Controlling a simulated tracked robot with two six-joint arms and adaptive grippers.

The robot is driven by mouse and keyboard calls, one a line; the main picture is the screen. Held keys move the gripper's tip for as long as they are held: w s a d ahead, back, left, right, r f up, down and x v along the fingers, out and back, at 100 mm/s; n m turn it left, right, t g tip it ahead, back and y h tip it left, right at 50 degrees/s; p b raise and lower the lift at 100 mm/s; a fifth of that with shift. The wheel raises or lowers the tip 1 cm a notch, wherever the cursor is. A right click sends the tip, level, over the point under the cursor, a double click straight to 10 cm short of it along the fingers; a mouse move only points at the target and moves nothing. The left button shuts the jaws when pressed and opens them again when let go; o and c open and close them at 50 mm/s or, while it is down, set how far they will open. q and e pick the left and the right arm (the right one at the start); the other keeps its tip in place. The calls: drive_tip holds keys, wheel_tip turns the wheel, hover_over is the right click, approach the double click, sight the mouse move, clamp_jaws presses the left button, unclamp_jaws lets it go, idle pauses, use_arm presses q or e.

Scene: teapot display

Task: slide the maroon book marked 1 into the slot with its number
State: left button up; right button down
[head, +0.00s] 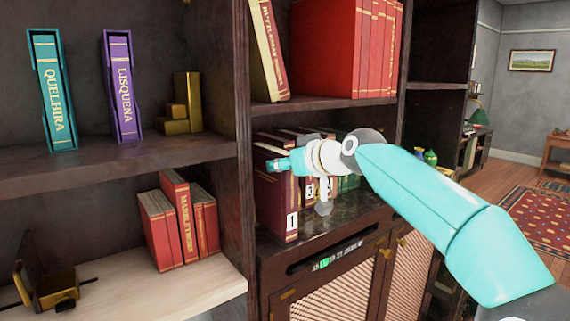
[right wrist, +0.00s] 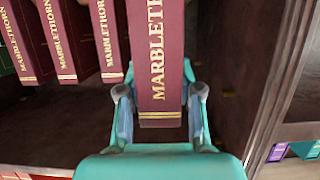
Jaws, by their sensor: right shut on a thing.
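The maroon book marked 1 (head: 275,205) stands upright at the left end of a row on the middle shelf. It shows large in the right wrist view (right wrist: 155,50), its gold-lettered spine nearer than the neighbouring spines. My right gripper (head: 284,164) is at this book, its arm coming from the right; in the right wrist view its fingers (right wrist: 160,98) are on both sides of the spine, shut on it. A second book has a tag 3 (head: 309,190). A dark slot strip (head: 325,258) on the cabinet front below has small markings, one lit green. My left gripper is not in view.
An upright panel (head: 243,130) stands close left of the book. More maroon books (right wrist: 70,45) stand beside it. Teal (head: 52,90) and purple (head: 122,88) books stand at upper left. The shelf front (head: 350,216) has bare room.

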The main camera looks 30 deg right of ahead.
sight(277, 149)
drive_tip(key=shift+w+a+r+p, duration=0.1)
drive_tip(key=shift+w+p, duration=0.8)
drive_tip(key=shift+w, duration=0.35)
drive_tip(key=shift+w+a+r+p, duration=0.1)
drive_tip(key=shift+w+p, duration=0.75)
drive_tip(key=shift+w, duration=0.4)
drive_tip(key=shift+w+a+p, duration=0.1)
drive_tip(key=shift+w+p, duration=0.25)
drive_tip(key=shift+w, duration=1.05)
drive_tip(key=shift+w+a, duration=0.1)
drive_tip(key=shift+w, duration=1.2)
drive_tip(key=c, duration=0.7)
unclamp_jaws()
drive_tip(key=shift+f, duration=0.35)
drive_tip(key=shift+s+r, duration=0.3)
drive_tip(key=shift+s, duration=0.15)
drive_tip(key=v, duration=0.9)
drive_tip(key=shift+s+r, duration=0.2)
drive_tip(key=shift+s, duration=0.15)
drive_tip(key=shift+s+r, duration=0.15)
drive_tip(key=shift+s, duration=0.5)
